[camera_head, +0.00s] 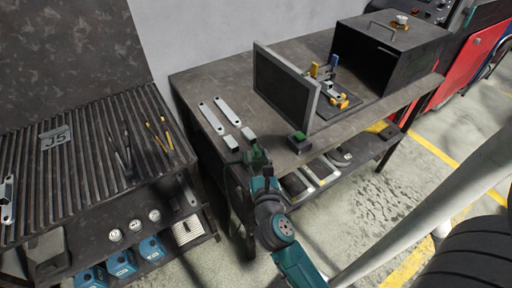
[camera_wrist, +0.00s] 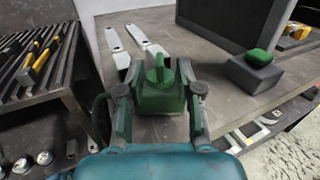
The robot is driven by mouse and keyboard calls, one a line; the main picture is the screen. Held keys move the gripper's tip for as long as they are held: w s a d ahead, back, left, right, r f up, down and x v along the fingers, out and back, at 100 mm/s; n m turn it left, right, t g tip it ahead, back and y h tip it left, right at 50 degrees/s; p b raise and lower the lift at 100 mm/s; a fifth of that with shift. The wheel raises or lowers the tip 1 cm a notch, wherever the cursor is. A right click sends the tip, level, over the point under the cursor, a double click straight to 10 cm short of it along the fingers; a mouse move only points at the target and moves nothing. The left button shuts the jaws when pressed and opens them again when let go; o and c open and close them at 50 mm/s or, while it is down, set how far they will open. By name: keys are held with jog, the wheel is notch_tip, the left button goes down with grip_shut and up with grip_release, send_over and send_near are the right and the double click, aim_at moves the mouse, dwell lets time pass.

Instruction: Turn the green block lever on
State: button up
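The green block lever (camera_wrist: 160,98) stands near the front edge of the dark table, with a small green handle (camera_wrist: 159,68) sticking up from it. My gripper (camera_wrist: 160,90) is open, with one finger on each side of the green block. I cannot tell whether the fingers touch it. In the head view my gripper (camera_head: 243,146) is at the table's front left corner and partly hides the block. A separate grey block with a rounded green top (camera_wrist: 263,56) stands to the right; it also shows in the head view (camera_head: 299,141).
Long pale brackets (camera_head: 219,113) lie behind the block. An upright dark panel (camera_head: 285,85), a small fixture with yellow parts (camera_head: 339,100) and a dark open box (camera_head: 393,55) stand farther right. A slatted table (camera_head: 85,150) with tools is at left.

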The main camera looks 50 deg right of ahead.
aim_at(257, 153)
jog(key=shift+x, duration=2.15)
grip_shut()
